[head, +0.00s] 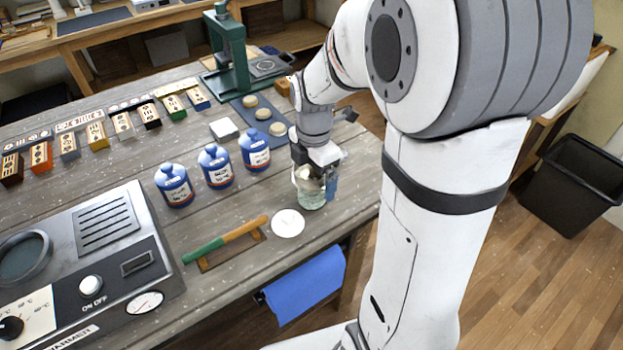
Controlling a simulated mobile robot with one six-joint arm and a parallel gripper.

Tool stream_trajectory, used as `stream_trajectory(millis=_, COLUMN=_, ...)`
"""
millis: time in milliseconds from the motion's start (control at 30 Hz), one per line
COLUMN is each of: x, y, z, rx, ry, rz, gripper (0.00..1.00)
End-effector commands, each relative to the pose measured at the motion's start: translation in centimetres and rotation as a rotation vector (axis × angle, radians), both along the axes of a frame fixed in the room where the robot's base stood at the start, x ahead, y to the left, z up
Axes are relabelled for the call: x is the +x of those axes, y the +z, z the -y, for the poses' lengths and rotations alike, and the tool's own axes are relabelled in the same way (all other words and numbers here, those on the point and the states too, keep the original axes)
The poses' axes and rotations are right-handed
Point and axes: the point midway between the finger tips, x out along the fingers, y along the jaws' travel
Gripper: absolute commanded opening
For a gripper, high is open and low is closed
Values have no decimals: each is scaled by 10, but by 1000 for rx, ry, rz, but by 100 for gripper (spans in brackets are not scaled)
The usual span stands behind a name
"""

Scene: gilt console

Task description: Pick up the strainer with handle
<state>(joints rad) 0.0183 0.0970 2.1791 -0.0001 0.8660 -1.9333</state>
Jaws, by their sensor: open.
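My gripper (317,182) points down near the right front edge of the workbench, over a clear glass jar (312,202). Its jaws are open, around or just above the jar's top; I cannot tell which. Something pale shows between the jaws at the jar's mouth, too small to name. I cannot make out a strainer with handle for certain; my gripper and arm hide part of this area.
A white disc (287,223) and a green-and-orange handled tool (226,239) lie left of the jar. Several blue bottles (217,166) stand behind them. A green press (228,55) is at the back, a warmer (100,260) at left. A blue cloth (305,285) hangs in front.

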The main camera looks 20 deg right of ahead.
Motion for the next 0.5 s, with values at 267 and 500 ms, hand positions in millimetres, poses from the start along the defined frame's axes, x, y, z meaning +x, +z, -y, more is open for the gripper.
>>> stream_trajectory(millis=267, x=0, y=-3, z=0, rx=0, ry=-1, rz=0, gripper=96)
stream_trajectory(millis=500, x=0, y=-3, z=1, rx=0, ry=-2, rz=1, gripper=77)
